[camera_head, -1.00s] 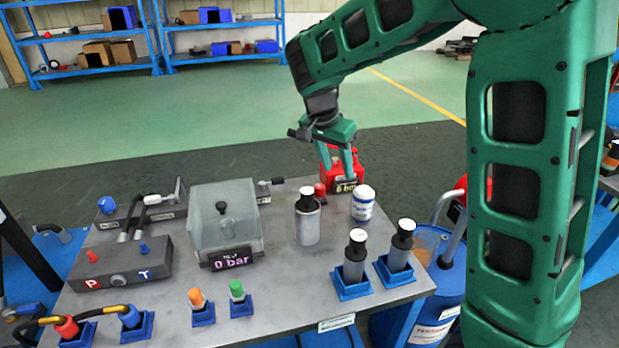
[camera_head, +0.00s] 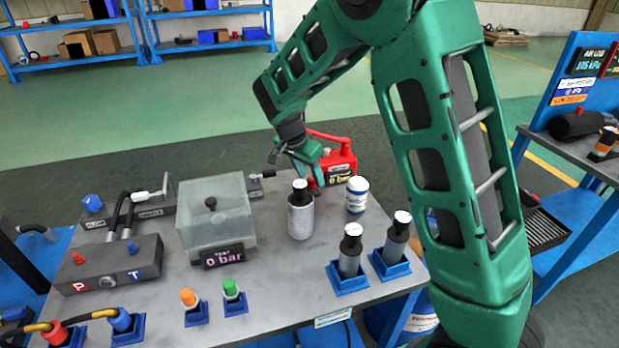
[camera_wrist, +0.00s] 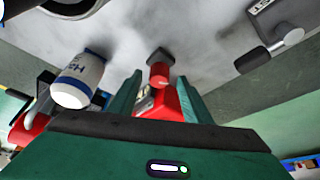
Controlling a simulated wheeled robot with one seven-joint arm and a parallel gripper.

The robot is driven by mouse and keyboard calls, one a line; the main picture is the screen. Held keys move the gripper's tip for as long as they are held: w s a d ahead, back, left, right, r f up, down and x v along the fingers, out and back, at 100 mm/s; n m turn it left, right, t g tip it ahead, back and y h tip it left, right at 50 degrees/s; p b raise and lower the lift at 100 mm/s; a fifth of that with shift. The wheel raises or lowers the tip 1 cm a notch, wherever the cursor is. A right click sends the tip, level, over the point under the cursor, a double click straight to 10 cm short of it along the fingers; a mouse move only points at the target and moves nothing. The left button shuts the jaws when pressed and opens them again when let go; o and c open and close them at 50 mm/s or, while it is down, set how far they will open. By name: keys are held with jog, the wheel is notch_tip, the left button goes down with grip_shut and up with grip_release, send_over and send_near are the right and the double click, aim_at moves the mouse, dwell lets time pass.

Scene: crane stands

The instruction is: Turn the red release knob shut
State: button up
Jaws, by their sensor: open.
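The red release knob (camera_wrist: 159,74) shows in the wrist view as a short red cylinder on a dark square base. It lies between my gripper's two green fingers, with visible space on either side. My gripper (camera_wrist: 158,88) is open and empty. There the fingers largely hide the knob. I cannot tell whether a finger touches it.
A white labelled can (camera_head: 357,195) stands just right of my gripper, and a grey cylinder with a black top (camera_head: 300,216) stands nearer. A clear-covered box (camera_head: 216,215) reading 0 bar is to the left. A black-handled lever (camera_wrist: 270,52) lies right in the wrist view.

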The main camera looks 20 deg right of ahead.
jog(key=shift+w+d+f, duration=0.1)
jog(key=shift+d+f, duration=0.1)
jog(key=shift+f, duration=0.3)
jog(key=c, duration=1.1)
